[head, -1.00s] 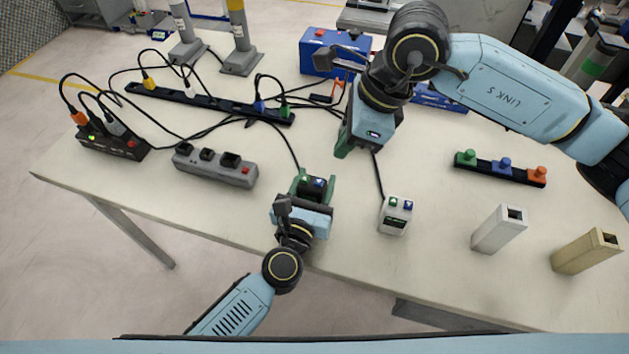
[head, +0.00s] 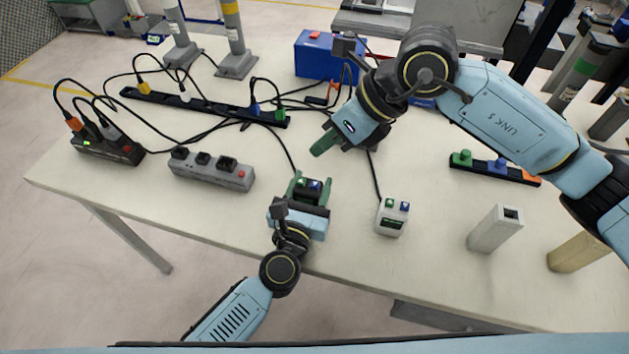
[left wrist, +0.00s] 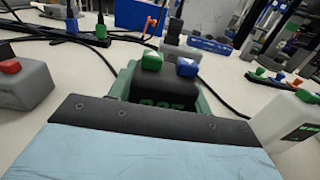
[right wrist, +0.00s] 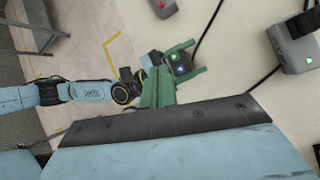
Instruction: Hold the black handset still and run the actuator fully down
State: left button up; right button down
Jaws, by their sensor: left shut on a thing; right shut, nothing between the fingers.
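The black handset (head: 308,191) is near the table's front edge, with a green and a blue button on top. My left gripper (head: 310,181) is shut around it, a green finger at each side. In the left wrist view the handset (left wrist: 150,88) sits between the fingers, buttons uncovered. My right gripper (head: 322,143) is shut and empty, above and behind the handset, apart from it. In the right wrist view its green fingers (right wrist: 158,88) appear just short of the handset's buttons. Two grey columns (head: 236,50) (head: 182,50) stand at the back left; which one is the actuator I cannot tell.
A white handset (head: 392,217) stands to the right. A grey power strip (head: 210,168) and black power box (head: 106,147) lie left, with cables behind. A blue box (head: 322,55) is at the back. A button strip (head: 490,168) and a pale post (head: 496,229) stand right.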

aim_at(315, 185)
jog(key=m, duration=0.1)
jog(key=m+y, duration=0.1)
jog(key=m, duration=0.1)
jog(key=r+m+y, duration=0.1)
jog(key=shift+w+a+m+t, duration=0.2)
jog(key=shift+w+m+t, duration=0.1)
jog(key=shift+t, duration=0.1)
jog(key=shift+f, duration=4.4)
jog(key=shift+f, duration=0.1)
jog(key=shift+f, duration=0.35)
jog(key=shift+f, duration=0.5)
dwell(1.9)
